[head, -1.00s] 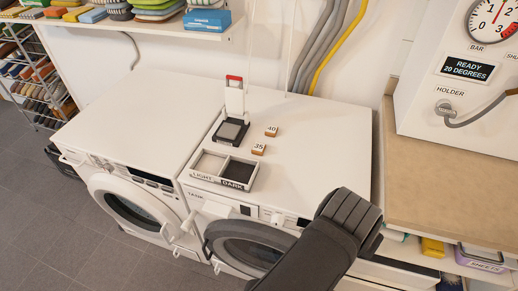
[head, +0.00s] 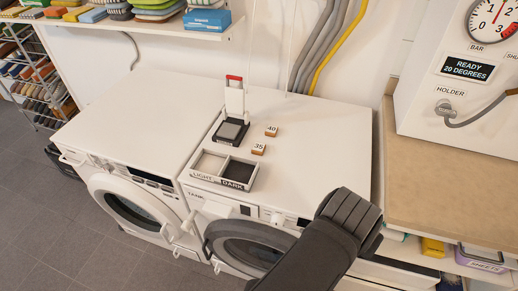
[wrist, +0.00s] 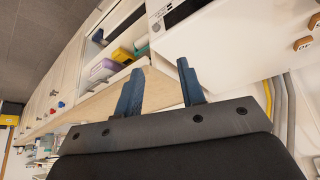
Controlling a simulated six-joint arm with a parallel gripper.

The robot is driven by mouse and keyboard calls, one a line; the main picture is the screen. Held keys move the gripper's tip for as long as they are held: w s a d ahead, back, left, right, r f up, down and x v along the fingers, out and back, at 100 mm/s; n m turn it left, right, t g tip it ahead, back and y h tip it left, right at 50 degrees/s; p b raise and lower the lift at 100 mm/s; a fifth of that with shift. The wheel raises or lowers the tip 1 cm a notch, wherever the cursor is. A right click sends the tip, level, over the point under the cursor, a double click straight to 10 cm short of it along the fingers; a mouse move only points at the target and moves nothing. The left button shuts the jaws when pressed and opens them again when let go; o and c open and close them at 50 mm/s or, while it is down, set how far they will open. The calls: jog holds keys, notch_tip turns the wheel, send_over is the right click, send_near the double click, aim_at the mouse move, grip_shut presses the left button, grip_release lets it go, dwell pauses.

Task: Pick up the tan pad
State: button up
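I cannot clearly pick out a tan pad in either view. A two-part tray marked LIGHT and DARK (head: 222,170) sits on the right white machine; its left part looks pale and its right part dark. A black device with a grey top (head: 230,132) stands behind it. Two small brown-sided blocks, marked 40 (head: 271,131) and 35 (head: 258,149), lie to its right. My gripper's two blue fingers (wrist: 159,68) are apart with nothing between them in the wrist view. In the head view my dark arm reaches up in front of the right machine; the fingertips are hidden.
The left white machine (head: 130,115) has a clear top. A tan worktop (head: 450,180) lies at right below a gauge panel (head: 450,75). A wall shelf (head: 130,28) holds folded colored items and a blue box (head: 207,20). A shoe rack (head: 40,85) stands at far left.

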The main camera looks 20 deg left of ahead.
jog(key=o, duration=0.8)
jog(key=shift+c, duration=0.2)
